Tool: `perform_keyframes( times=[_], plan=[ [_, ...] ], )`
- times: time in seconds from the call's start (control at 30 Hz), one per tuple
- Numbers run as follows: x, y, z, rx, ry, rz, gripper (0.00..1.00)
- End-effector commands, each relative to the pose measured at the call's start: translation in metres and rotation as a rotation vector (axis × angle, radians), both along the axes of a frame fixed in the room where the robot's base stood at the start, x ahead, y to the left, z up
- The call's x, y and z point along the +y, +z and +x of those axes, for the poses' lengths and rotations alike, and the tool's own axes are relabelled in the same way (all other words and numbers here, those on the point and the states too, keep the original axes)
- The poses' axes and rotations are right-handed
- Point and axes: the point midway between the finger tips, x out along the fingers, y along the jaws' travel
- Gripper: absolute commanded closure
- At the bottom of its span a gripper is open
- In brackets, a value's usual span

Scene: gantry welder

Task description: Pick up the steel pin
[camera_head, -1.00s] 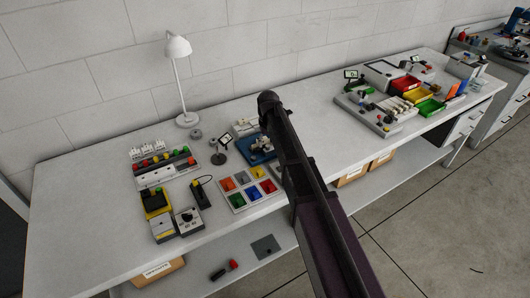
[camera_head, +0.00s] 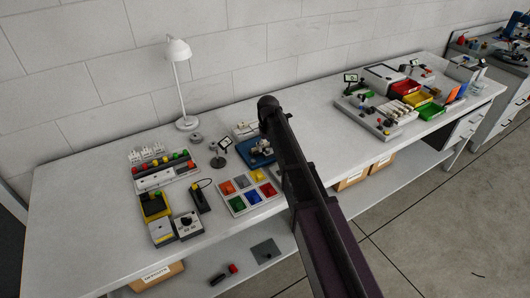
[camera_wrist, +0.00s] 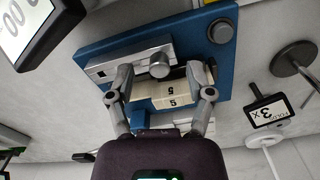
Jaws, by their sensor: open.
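A blue fixture plate (camera_wrist: 185,28) fills the upper middle of the wrist view and also shows in the head view (camera_head: 255,160), partly behind my arm. A short grey steel cylinder, seemingly the steel pin (camera_wrist: 159,66), stands at the fixture's grey block, beside a cream block marked 5 (camera_wrist: 172,94). My gripper (camera_wrist: 160,80) is open, with one finger on each side of the pin and cream block. A gap shows between the fingers and the pin; contact with the cream block cannot be told. My gripper is hidden in the head view.
A grey round knob (camera_wrist: 221,32) sits on the plate's corner. A small stand with a 3X sign (camera_wrist: 266,111) is close at the right in the wrist view. A tray of coloured squares (camera_head: 249,192) and a lamp (camera_head: 180,80) stand on the bench.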

Motion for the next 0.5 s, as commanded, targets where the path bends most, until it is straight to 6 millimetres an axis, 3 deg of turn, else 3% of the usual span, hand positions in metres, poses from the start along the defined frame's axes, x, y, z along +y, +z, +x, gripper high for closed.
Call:
perform_keyframes(
  times=[0.5],
  plan=[
    [0.0004, -0.0046, -0.0001, 0.0, 0.0, 0.0, 0.32]
  ],
)
